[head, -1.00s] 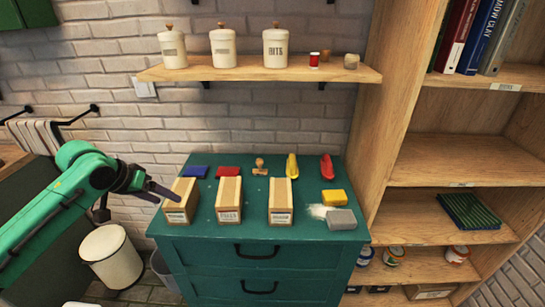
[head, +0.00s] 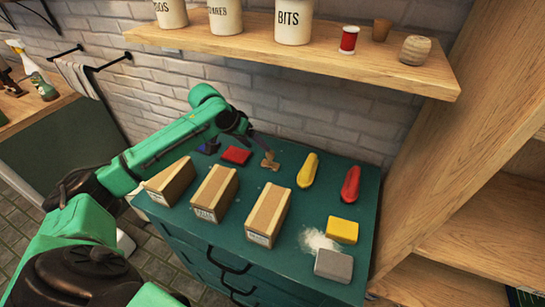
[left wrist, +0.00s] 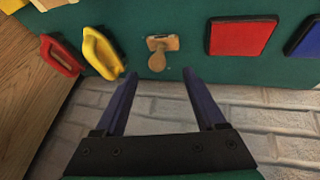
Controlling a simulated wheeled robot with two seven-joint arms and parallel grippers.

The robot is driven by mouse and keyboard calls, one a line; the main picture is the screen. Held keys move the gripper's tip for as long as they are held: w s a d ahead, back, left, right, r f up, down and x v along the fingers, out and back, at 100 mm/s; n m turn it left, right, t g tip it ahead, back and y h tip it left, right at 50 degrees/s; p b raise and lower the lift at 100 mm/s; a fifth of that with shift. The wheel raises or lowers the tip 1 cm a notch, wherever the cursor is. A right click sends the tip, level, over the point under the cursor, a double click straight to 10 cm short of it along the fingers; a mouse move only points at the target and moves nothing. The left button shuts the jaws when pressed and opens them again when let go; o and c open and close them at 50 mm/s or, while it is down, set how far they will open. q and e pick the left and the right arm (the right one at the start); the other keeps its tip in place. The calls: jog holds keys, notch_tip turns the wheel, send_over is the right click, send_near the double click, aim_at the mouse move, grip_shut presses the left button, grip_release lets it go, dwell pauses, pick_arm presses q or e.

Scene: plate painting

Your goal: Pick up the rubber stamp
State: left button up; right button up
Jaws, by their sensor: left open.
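The wooden rubber stamp (head: 269,161) lies on the green cabinet top, between the red pad and the yellow-handled tool. In the left wrist view the stamp (left wrist: 161,45) shows its flat block and rounded handle, the handle towards my fingers. My left gripper (head: 258,142) is open and empty, right by the stamp on its wall side. In the left wrist view the left gripper (left wrist: 159,76) has its two fingers apart, with the stamp's handle just beyond and between the tips. My right gripper is in no view.
A red pad (head: 236,155) and a blue pad (head: 208,147) lie left of the stamp. A yellow tool (head: 308,170) and a red tool (head: 350,184) lie right. Three boxes stand in front, one a wooden-topped box (head: 268,212). A shelf (head: 300,55) overhangs behind.

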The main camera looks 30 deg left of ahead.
aim_at(270, 160)
pick_arm(q)
jog(key=x, duration=0.3)
jog(key=p+x, duration=0.1)
jog(key=x, duration=0.2)
jog(key=p+x, duration=0.1)
jog(key=x, duration=0.2)
jog(key=shift+w+d+r, duration=0.2)
jog(key=shift+w+d, duration=0.1)
jog(key=shift+w, duration=0.05)
jog(key=shift+f, duration=0.1)
grip_shut()
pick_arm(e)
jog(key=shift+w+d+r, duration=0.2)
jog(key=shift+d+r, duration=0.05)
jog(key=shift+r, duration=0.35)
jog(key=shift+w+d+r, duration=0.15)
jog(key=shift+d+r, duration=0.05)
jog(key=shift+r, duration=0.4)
